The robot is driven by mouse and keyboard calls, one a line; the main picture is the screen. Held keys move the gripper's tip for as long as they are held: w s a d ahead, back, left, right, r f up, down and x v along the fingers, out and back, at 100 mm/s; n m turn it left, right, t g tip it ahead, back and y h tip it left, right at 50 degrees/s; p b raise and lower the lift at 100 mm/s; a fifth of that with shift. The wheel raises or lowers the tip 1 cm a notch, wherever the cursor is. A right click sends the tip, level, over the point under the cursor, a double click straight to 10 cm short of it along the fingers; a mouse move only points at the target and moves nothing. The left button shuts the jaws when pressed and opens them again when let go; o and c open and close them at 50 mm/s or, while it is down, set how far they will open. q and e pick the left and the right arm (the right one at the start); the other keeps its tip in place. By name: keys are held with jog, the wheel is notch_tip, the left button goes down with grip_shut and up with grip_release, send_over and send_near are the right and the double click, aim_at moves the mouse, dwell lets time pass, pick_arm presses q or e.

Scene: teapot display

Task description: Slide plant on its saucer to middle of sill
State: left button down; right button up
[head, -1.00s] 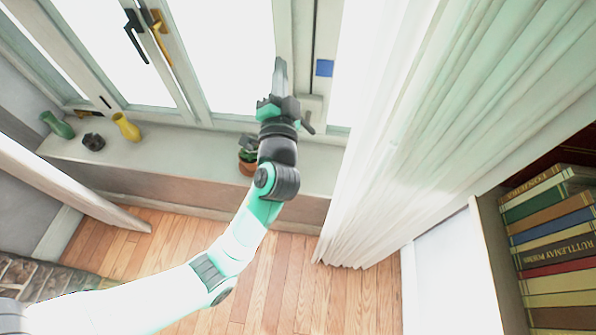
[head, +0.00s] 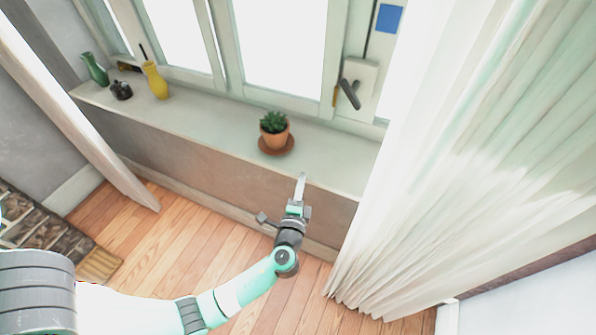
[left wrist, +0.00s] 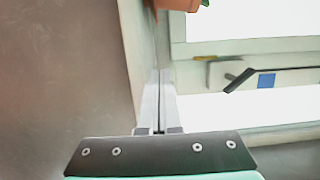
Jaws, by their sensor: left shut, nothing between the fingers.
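A small green plant in a terracotta pot (head: 274,138) stands upright on its brown saucer (head: 269,151). The saucer rests on the pale window sill (head: 210,112), right of the sill's middle. My left gripper (head: 301,180) is shut and empty near the sill's front edge, in front of the saucer and a little to its right. It does not touch the pot or saucer. In the left wrist view the shut fingers (left wrist: 160,78) point along the sill edge, and part of the pot (left wrist: 180,4) shows at the top. My right gripper is not in view.
A green vase (head: 95,69), a dark small pot (head: 121,90) and a yellow vase (head: 155,80) stand at the sill's left end. The sill between them and the plant is clear. A white curtain (head: 410,180) hangs at the right. A window handle (head: 350,94) is behind.

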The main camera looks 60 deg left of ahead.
aim_at(295, 159)
pick_arm(q)
jog(key=b+x, duration=0.2)
jog(key=x, duration=0.6)
jog(key=shift+w+a+f, duration=0.1)
jog(key=shift+w+a, duration=0.15)
jog(key=shift+a, duration=0.05)
jog(key=s+a, duration=0.2)
jog(key=a, duration=0.1)
jog(key=shift+s+a, duration=0.15)
